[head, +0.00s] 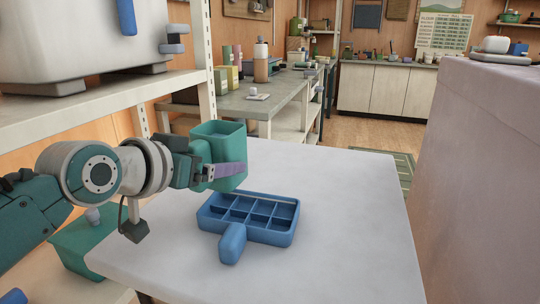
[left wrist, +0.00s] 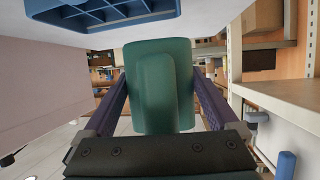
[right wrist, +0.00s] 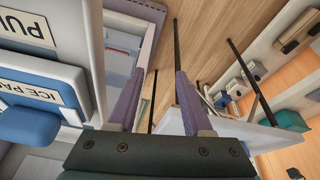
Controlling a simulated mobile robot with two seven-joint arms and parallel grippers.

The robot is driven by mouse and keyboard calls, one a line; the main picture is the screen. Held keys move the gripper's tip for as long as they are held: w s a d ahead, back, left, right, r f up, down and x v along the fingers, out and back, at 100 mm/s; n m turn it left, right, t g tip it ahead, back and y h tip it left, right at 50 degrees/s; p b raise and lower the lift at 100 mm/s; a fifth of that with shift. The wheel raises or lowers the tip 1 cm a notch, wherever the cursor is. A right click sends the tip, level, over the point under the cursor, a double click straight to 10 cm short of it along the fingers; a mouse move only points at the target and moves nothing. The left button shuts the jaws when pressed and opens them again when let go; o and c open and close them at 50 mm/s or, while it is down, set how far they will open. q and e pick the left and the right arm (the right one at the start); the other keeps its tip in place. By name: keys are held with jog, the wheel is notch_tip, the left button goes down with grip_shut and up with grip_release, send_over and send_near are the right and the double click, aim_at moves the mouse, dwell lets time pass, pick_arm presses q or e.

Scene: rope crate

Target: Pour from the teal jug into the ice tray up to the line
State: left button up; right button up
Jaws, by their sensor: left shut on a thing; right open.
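The teal jug (head: 216,138) is in the air over the white table, near the back left corner of the ice tray, and looks about upright. My left gripper (head: 230,162) is shut on it; in the left wrist view the jug (left wrist: 160,118) fills the space between the fingers. The blue ice tray (head: 247,236) lies on the table with its handle toward the front; it also shows at the top of the left wrist view (left wrist: 105,22). My right gripper (right wrist: 162,74) is open and empty, outside the head view.
The white table (head: 345,230) is clear right of the tray. A tall pale cabinet (head: 480,180) stands close on the right. A metal shelf (head: 110,95) with a grey appliance is at the left.

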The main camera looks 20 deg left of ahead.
pick_arm(q)
jog(key=shift+f+b, duration=1.25)
jog(key=shift+f, duration=0.35)
jog(key=shift+a+r+m+y+p, duration=0.4)
jog(key=shift+r+m+p, duration=0.2)
jog(key=shift+p, duration=0.55)
jog(key=shift+w+a+r+m+y+p, duration=0.1)
jog(key=shift+a+r+m+y+p, duration=0.1)
jog(key=shift+m+y+p, duration=0.15)
jog(key=shift+a+m+t+y, duration=0.25)
jog(key=shift+m+t, duration=0.05)
jog(key=shift+m, duration=0.25)
jog(key=shift+w+a+f+m+t+y+b, duration=0.1)
jog(key=shift+f+m+t+y+b, duration=0.1)
jog(key=shift+m+y+b, duration=0.3)
jog(key=shift+a+f+m+t+y+b, duration=0.15)
jog(key=shift+m+t+y+b, duration=0.1)
jog(key=shift+m, duration=0.35)
jog(key=shift+a+m+b, duration=0.1)
jog(key=shift+m+b, duration=0.3)
jog(key=shift+a+r+p, duration=0.1)
jog(key=shift+r+p, duration=0.2)
jog(key=shift+r, duration=0.05)
